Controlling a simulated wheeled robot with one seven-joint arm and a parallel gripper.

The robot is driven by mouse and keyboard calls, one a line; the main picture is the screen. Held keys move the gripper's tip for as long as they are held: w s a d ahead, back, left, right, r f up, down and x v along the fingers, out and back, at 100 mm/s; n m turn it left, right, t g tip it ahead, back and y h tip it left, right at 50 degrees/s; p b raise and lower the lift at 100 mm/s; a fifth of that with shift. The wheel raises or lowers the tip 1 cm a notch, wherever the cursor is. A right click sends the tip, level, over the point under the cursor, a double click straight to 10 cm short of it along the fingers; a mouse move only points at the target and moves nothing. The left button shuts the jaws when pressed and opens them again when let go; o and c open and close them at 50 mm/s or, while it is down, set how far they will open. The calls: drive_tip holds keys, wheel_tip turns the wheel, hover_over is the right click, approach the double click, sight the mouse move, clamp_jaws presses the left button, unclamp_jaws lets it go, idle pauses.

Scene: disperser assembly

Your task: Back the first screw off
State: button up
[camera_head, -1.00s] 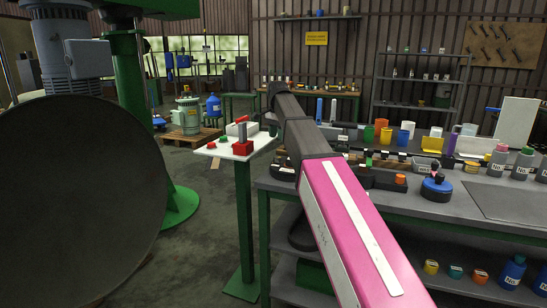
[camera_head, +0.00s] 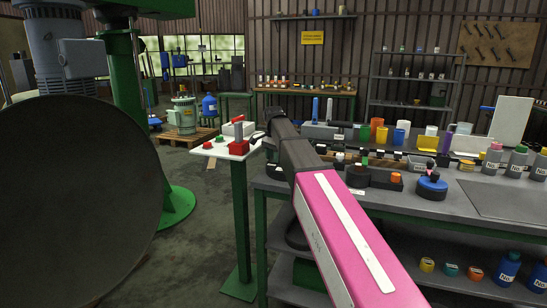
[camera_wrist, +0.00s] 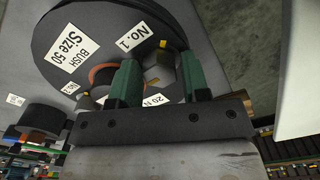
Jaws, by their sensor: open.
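In the wrist view, a dark round disc (camera_wrist: 92,30) fills the upper left. It bears white labels reading "BUSH Size 50" and "No. 1". A grey hexagonal screw head (camera_wrist: 153,82) sits by an orange-brown ring (camera_wrist: 103,74) on the disc. My gripper (camera_wrist: 158,72) has two green fingers, spread apart, one on each side of the screw head. I cannot tell whether either finger touches it. In the head view my pink and dark arm reaches away from me, and I cannot make out the gripper or the screw there.
A small white stand (camera_head: 212,150) with red items is left of my arm. The grey workbench (camera_head: 440,213) at right holds bottles, cups and a blue round part (camera_head: 432,188). A large dark disc (camera_head: 75,205) blocks the left. Floor shows between it and the stand.

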drive_tip(key=c, duration=0.6)
drive_tip(key=shift+c, duration=0.2)
drive_tip(key=shift+n, duration=0.4)
drive_tip(key=n, duration=0.3)
drive_tip(key=shift+n, duration=0.3)
drive_tip(key=n, duration=0.3)
drive_tip(key=shift+n, duration=0.3)
drive_tip(key=n, duration=0.6)
drive_tip(key=shift+n, duration=0.4)
drive_tip(key=o, duration=0.6)
